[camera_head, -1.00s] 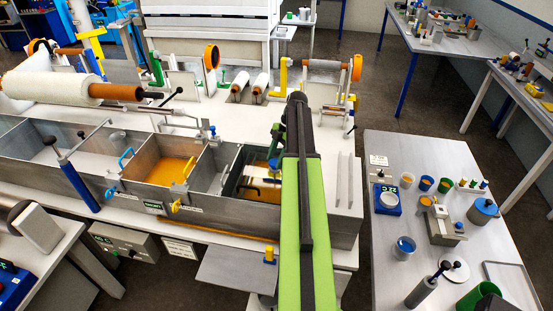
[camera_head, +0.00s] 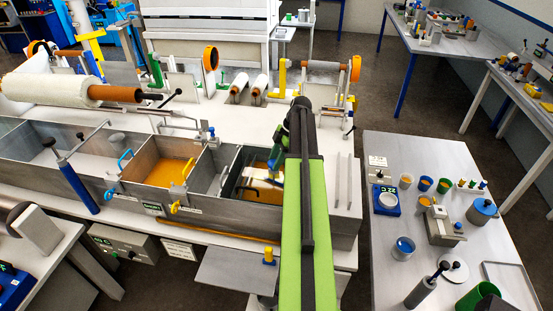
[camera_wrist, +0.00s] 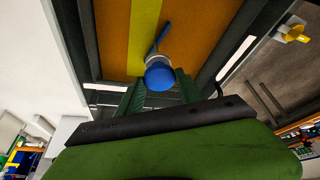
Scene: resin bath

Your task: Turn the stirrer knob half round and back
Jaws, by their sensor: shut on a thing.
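The stirrer knob is a round blue knob (camera_wrist: 160,76) in the middle of the wrist view. A pale collar and a blue pointer or handle extend beyond it. My gripper (camera_wrist: 156,88) has a green finger on each side of the knob and is shut on it. In the head view my green arm reaches over the right-hand bath compartment (camera_head: 236,188), and my gripper (camera_head: 278,166) is low at that compartment, partly hidden by the arm. The knob cannot be made out clearly there.
Rollers (camera_head: 237,83) stand behind the bath. A bench (camera_head: 395,265) with cups and tools is at the right. A yellow valve (camera_wrist: 291,34) shows in the wrist view.

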